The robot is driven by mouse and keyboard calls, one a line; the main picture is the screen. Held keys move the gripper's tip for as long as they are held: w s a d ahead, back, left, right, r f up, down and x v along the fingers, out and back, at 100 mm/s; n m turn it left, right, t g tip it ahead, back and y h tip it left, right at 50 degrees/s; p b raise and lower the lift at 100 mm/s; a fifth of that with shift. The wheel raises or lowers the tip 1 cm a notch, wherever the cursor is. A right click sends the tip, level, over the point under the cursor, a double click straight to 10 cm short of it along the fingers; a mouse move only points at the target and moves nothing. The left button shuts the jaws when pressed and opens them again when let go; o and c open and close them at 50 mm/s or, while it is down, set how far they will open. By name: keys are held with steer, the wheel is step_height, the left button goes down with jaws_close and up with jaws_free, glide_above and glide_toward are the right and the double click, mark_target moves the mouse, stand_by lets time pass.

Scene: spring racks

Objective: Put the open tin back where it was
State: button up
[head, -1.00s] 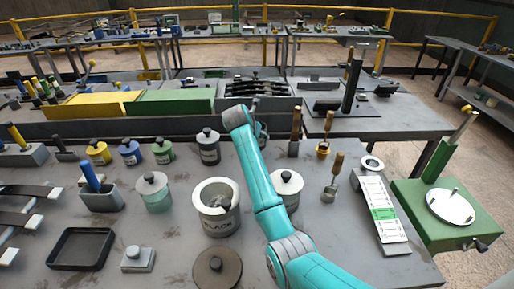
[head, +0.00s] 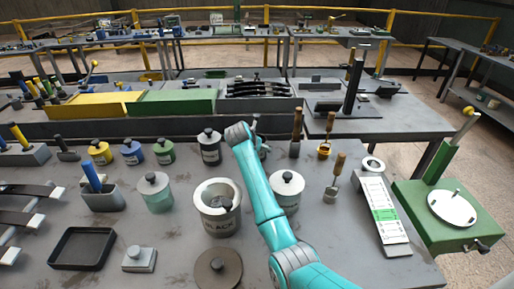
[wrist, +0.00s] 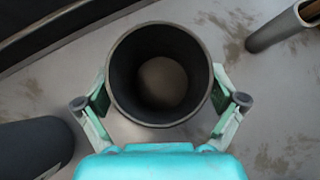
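The open tin (wrist: 130,75) is a round, dark-walled cylinder in the middle of the wrist view, seen from above with its lighter bottom showing. My gripper (wrist: 160,95) has a green finger on each side of the tin, both pads against its outer wall near the rim. The tin looks upright. In the head view my teal arm (head: 262,190) reaches over the bench and hides most of the gripper and tin. The tin's base and its gap to the bench cannot be made out.
A large open tin marked BLACK (head: 220,225) stands left of my arm, and a lidded tin (head: 287,190) stands right of it. Yellow, blue and green lidded tins line the back left. Brushes (head: 297,130) stand behind on the right. A dark tray (head: 58,262) lies front left.

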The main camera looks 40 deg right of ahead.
steer(key=shift+r, duration=0.15)
steer(key=shift+a+r, duration=0.2)
steer(key=v, duration=1.1)
steer(key=shift+s+r, duration=0.2)
steer(key=shift+w, duration=0.1)
